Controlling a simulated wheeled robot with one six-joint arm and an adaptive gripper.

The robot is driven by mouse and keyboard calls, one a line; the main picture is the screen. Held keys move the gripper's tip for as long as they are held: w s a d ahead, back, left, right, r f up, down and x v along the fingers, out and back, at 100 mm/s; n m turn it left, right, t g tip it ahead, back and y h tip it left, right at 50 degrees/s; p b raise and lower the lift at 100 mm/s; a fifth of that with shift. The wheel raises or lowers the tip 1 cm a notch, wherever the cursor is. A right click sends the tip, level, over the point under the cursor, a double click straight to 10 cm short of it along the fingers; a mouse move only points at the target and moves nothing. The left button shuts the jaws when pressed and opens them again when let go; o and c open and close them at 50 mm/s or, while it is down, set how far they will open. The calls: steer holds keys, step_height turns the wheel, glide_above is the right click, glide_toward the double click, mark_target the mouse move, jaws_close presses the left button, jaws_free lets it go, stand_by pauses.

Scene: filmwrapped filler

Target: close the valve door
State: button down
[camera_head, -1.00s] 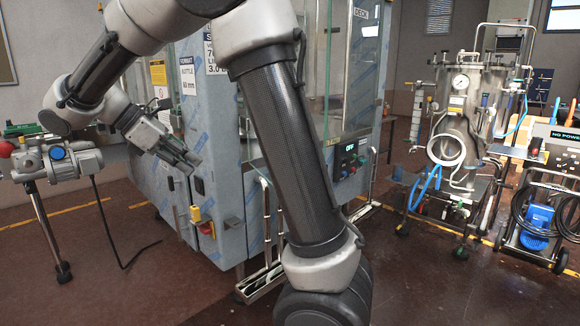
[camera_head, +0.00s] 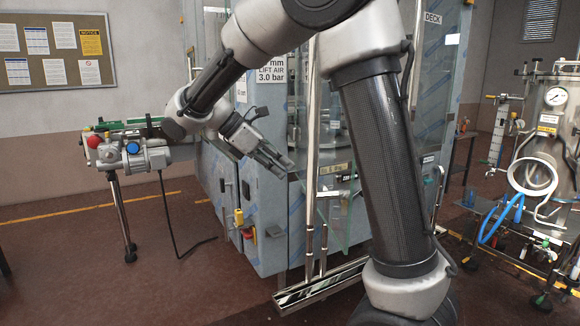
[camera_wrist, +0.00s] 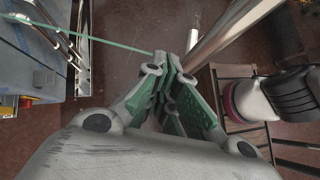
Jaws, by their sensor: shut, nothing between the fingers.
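The filler machine (camera_head: 265,215) has blue-grey wrapped lower panels and clear glazing above. A clear glass panel (camera_head: 345,215), seemingly the valve door, stands at its front, partly hidden behind my arm. How far it stands open is hard to tell. A thin green glass edge (camera_wrist: 95,40) crosses the wrist view toward my fingertips. My gripper (camera_head: 284,165) is shut and empty in front of the machine, left of a tall steel bar (camera_head: 311,140). In the wrist view my gripper (camera_wrist: 175,75) has its fingers together beside a thick steel bar (camera_wrist: 225,35); contact is unclear.
A steel tank (camera_head: 552,135) on a wheeled frame with blue hose stands at the right. The brown floor at front left is clear.

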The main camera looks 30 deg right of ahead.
mark_target(330, 193)
steer(key=shift+s+d+f, duration=0.45)
steer(key=shift+d+f, duration=0.4)
steer(key=shift+d, duration=0.65)
steer(key=shift+s+d+f, duration=0.45)
steer(key=shift+d+f, duration=0.35)
steer(key=shift+d, duration=0.7)
steer(key=shift+s+d+f, duration=0.45)
steer(key=shift+d+f, duration=0.4)
steer(key=shift+d, duration=0.65)
